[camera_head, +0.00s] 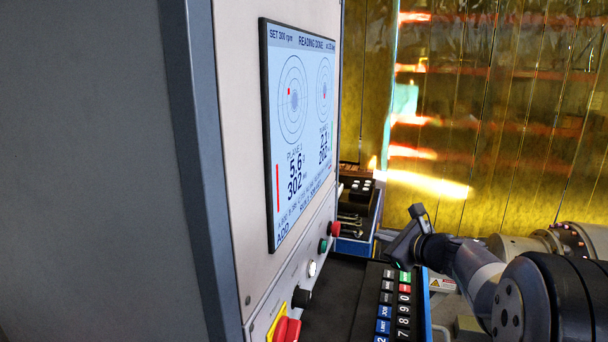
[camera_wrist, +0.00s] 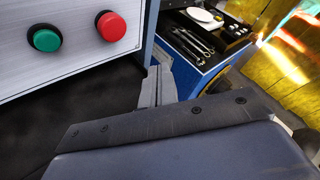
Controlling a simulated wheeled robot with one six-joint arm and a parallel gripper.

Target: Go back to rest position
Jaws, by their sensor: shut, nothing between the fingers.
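My gripper (camera_head: 402,246) is above the keypad at the right of the machine cabinet in the head view. It is shut and empty, and its arm comes in from the lower right. In the wrist view its narrow grey fingers (camera_wrist: 155,86) are close together beside the panel's edge, above the dark shelf. They appear apart from the buttons. The wrist housing covers the lower part of that view.
The cabinet's screen (camera_head: 303,130) is lit with two dial plots. A green button (camera_wrist: 45,38) and a red button (camera_wrist: 110,26) are on the panel. The keypad (camera_head: 396,300) lies below my gripper. A blue-edged tray (camera_wrist: 190,42) holds tools. A yellow curtain (camera_head: 480,110) hangs behind.

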